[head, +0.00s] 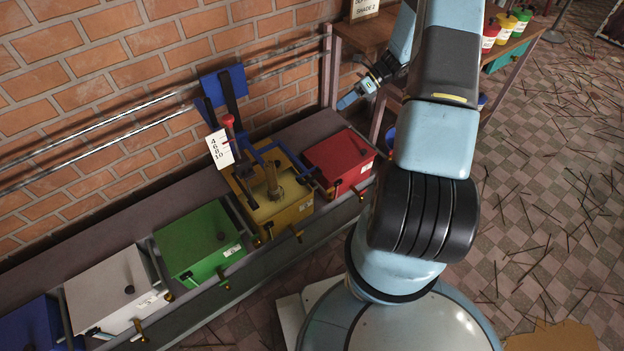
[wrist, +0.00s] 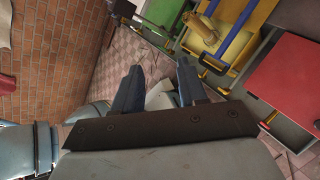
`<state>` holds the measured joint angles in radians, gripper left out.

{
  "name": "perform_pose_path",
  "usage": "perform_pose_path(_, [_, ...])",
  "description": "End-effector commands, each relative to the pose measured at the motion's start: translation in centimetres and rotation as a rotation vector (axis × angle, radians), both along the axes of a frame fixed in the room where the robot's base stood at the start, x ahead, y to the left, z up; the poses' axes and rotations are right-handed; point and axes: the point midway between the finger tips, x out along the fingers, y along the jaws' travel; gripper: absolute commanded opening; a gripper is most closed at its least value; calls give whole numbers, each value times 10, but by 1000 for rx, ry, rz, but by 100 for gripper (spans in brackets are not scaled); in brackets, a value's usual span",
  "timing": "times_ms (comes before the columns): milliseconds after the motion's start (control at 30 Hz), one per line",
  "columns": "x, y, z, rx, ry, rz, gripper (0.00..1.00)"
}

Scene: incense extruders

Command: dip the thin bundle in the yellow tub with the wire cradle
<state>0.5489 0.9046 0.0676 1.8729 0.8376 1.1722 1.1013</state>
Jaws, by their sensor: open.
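The yellow tub (head: 298,212) stands in the row between the green and red tubs. A blue cradle frame (head: 262,155) sits around its top. A tan, upright piece that looks like a bundle (head: 272,180) stands inside the tub; I cannot tell whether it is the thin one. In the wrist view the tan piece (wrist: 204,40) and part of the yellow tub (wrist: 252,18) show at the upper right. My gripper (wrist: 160,88) is open with nothing between its fingers. In the head view its tip shows right of and above the red tub, apart from the yellow tub.
The red tub (head: 338,158), green tub (head: 200,240), white tub (head: 115,290) and blue tub (head: 30,325) share the bench. A red-knobbed lever (head: 228,122) and a number card (head: 220,149) rise behind the yellow tub. Small coloured pots (head: 507,27) stand on a shelf.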

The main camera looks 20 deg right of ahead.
Motion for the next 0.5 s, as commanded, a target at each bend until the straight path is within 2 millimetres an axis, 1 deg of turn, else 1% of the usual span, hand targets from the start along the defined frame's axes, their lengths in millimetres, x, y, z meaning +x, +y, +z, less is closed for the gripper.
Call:
perform_pose_path(33, [-1,-4,-19,27,41,-41,42])
perform_pose_path(267, [-6,-16,-96,151,231,-237,42])
perform_pose_path(500, [-21,-23,-177,289,429,-432,42])
